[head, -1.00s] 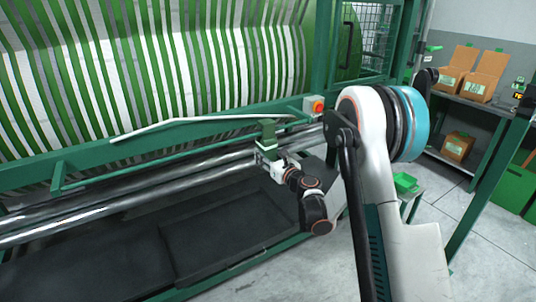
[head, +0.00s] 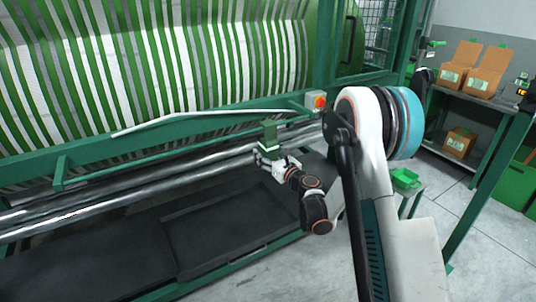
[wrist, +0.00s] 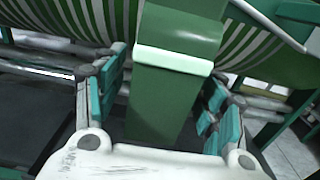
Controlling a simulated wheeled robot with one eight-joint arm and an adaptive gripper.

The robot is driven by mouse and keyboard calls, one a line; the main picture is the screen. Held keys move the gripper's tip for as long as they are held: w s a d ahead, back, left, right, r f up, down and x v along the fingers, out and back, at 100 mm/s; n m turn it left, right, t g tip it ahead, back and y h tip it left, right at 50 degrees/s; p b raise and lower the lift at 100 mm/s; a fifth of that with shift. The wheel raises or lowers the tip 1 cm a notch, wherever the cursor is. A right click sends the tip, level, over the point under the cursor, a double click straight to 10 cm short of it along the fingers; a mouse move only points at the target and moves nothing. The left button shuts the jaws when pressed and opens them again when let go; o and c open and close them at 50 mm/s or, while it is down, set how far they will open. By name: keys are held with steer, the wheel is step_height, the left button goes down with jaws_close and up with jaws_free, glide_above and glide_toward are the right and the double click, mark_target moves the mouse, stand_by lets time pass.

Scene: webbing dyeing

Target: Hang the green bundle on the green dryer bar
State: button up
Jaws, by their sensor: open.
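The green bundle (head: 270,131) is upright at the dryer's front, by the right part of the thin green bar (head: 160,155). In the wrist view the bundle (wrist: 160,102) is a broad green strap with a pale band across it. My gripper (head: 267,156) is at the bundle's lower part. In the wrist view my gripper (wrist: 167,92) is open, with one teal-padded finger on each side of the bundle and gaps between. The contact between bundle and bar is hidden, so I cannot tell whether it hangs on it.
A big drum (head: 190,75) with green and white webbing stands behind the bar. Metal rollers (head: 130,190) and a dark tray (head: 215,235) lie below. A red button box (head: 316,101) is to the right. Cardboard boxes (head: 484,70) stand on a shelf at far right.

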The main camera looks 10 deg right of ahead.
steer(key=v, duration=0.7)
steer(key=shift+s, duration=0.1)
steer(key=s+a+r+n+g, duration=0.35)
steer(key=s+r+n, duration=0.3)
steer(key=n, duration=0.25)
steer(key=s+a+r+n+g, duration=0.3)
steer(key=s+a+r+n, duration=0.2)
steer(key=s+n, duration=0.3)
steer(key=s+d+f+n+g+h, duration=0.1)
steer(key=s+d+n+g+h, duration=0.1)
steer(key=s+n, duration=0.5)
steer(key=s+d+f+n+g+h, duration=0.1)
steer(key=s+d+n+h, duration=0.2)
steer(key=s+n, duration=0.5)
steer(key=shift+s+d+f+g+h, duration=0.15)
steer(key=shift+s+d+g+h, duration=0.35)
steer(key=shift+s, duration=4.95)
steer(key=shift+d+t, duration=0.15)
steer(key=shift+t, duration=0.1)
